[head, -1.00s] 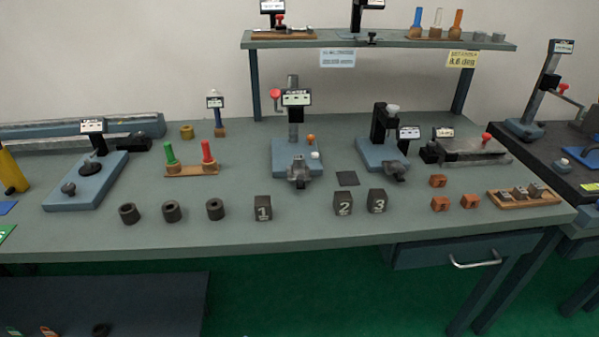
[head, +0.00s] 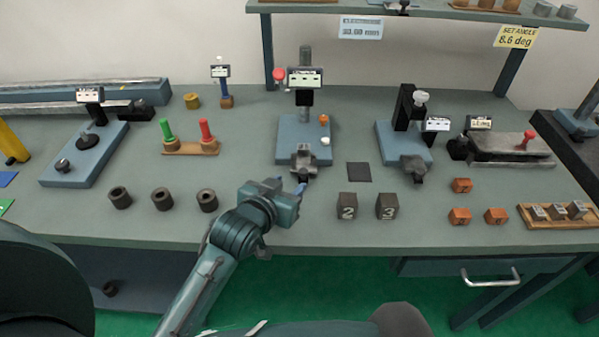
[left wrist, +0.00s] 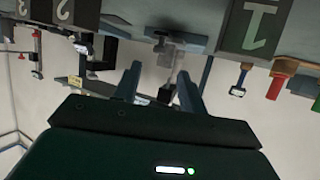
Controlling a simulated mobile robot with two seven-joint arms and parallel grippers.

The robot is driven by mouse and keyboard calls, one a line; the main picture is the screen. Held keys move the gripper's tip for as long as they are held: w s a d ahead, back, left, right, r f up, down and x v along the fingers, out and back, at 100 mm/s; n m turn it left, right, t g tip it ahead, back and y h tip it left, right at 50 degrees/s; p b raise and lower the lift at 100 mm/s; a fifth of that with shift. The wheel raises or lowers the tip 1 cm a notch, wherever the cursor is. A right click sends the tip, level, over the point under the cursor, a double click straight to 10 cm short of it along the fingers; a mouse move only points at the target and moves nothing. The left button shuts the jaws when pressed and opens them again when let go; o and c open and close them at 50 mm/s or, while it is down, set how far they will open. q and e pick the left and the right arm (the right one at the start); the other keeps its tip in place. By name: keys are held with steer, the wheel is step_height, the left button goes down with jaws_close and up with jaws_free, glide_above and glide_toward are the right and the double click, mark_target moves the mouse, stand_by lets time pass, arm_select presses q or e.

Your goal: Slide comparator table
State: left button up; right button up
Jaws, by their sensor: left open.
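A gauge stand with a blue base (head: 286,151), a column, a red knob and a small display stands mid-bench; I take it for the comparator. A small grey metal table or vise (head: 304,158) sits at its front. A second gauge stand (head: 404,140) is to its right; I cannot tell for sure which one the task names. My left gripper (head: 300,186) is open and empty, just in front of the first stand, apart from it as far as I can tell. In the left wrist view the open fingers (left wrist: 160,86) point toward that stand. My right gripper is not in view.
Block 1 (left wrist: 254,26) is beside the left gripper, hidden in the head view. Blocks 2 (head: 347,206) and 3 (head: 387,206) stand to the right. Dark rings (head: 162,199) lie left. A dark square pad (head: 359,172) lies flat. A shelf (head: 420,10) spans the back.

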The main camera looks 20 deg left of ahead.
mark_target(302, 173)
arm_select(q)
steer(key=x, duration=0.7)
steer(key=shift+c, duration=0.4)
jaws_close()
